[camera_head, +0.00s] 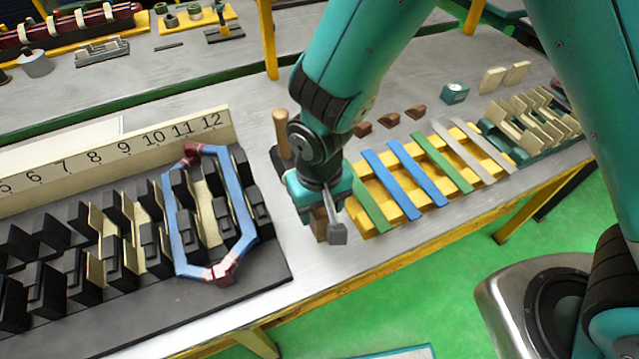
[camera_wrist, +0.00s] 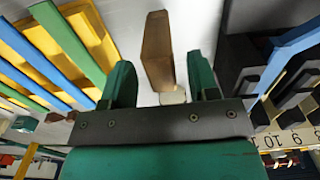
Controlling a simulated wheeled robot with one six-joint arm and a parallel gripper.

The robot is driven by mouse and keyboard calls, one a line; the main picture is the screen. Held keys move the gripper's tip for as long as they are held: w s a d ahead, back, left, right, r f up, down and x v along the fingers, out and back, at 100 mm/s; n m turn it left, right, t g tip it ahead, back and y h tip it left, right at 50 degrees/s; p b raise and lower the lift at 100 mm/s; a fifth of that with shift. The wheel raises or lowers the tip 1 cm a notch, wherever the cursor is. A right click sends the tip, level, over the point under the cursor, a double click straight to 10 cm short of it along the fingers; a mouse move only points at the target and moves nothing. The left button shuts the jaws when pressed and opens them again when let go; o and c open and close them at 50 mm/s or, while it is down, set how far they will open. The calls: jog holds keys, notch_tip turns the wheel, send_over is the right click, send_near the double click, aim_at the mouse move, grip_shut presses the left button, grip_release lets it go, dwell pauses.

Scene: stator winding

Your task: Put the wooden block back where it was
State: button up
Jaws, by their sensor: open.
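The brown wooden block (camera_wrist: 157,50) stands out in the wrist view, lying lengthwise ahead of the gap between my fingers. In the head view the wooden block (camera_head: 319,224) shows just below my gripper, partly hidden by it, on the grey bench between the black slotted stator and the yellow rack. My gripper (camera_wrist: 163,80) is open, with one green finger on each side of the block's line. I cannot tell whether either finger touches the block.
The stator (camera_head: 120,310) with a blue coil (camera_head: 172,225) lies left. A mallet (camera_head: 282,135) stands behind my gripper. The yellow rack (camera_head: 385,195) with colored strips is close on the right. Small brown wedges (camera_head: 388,121) lie behind it. The bench's front edge is near.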

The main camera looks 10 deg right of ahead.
notch_tip(320, 180, up, 9)
jog(key=shift+d+f+b, duration=0.1)
jog(key=shift+b, duration=0.4)
jog(key=s+d+r+n+y, duration=0.4)
jog(key=s+d+r, duration=0.5)
jog(key=r, duration=0.4)
jog(key=shift+s+d+r, duration=0.35)
jog(key=shift+s, duration=0.25)
